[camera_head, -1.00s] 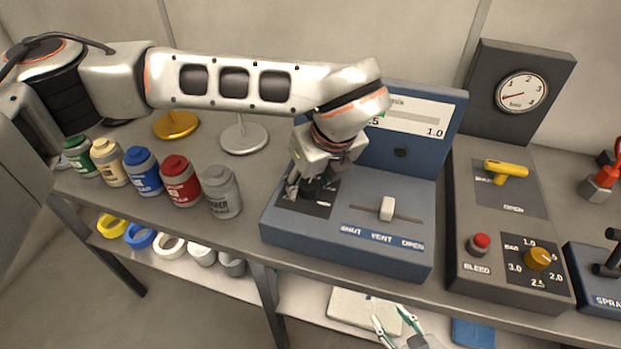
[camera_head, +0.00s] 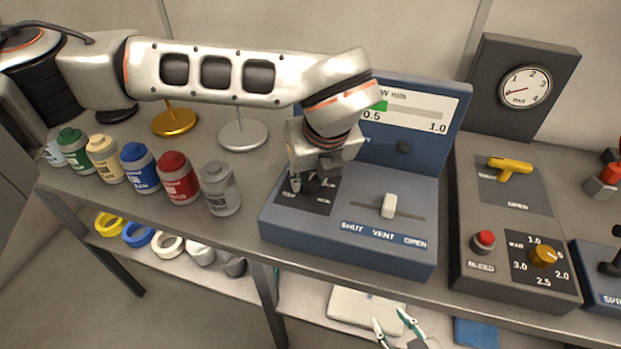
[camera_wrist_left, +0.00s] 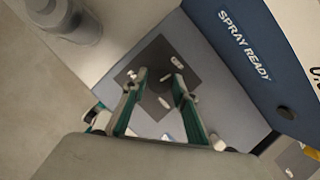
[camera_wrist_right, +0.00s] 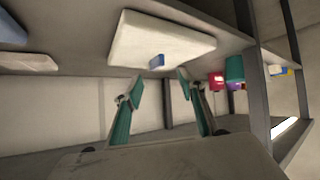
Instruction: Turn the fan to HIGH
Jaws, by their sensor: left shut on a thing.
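The blue console (camera_head: 400,180) stands in the middle of the bench, with a dark dial plate (camera_head: 325,200) at its left. My left gripper (camera_head: 312,186) comes down over this plate. In the left wrist view its fingers (camera_wrist_left: 160,82) are shut on a small dark fan knob (camera_wrist_left: 161,84) at the plate's centre, with pale marks around it. The knob's pointer and setting are too small to read. The airflow display (camera_head: 415,112) shows a short green bar near 0.5. My right gripper (camera_head: 396,326) is open and empty below the bench edge; its fingers are apart in the right wrist view (camera_wrist_right: 159,82).
A white slider (camera_head: 389,206) sits mid-track over SHUT, VENT, OPEN. Several paint bottles (camera_head: 178,178) stand at left. A grey panel at right carries a yellow valve handle (camera_head: 510,166), red button (camera_head: 485,238) and orange knob (camera_head: 543,256). A pale block (camera_wrist_right: 160,40) lies on the lower shelf.

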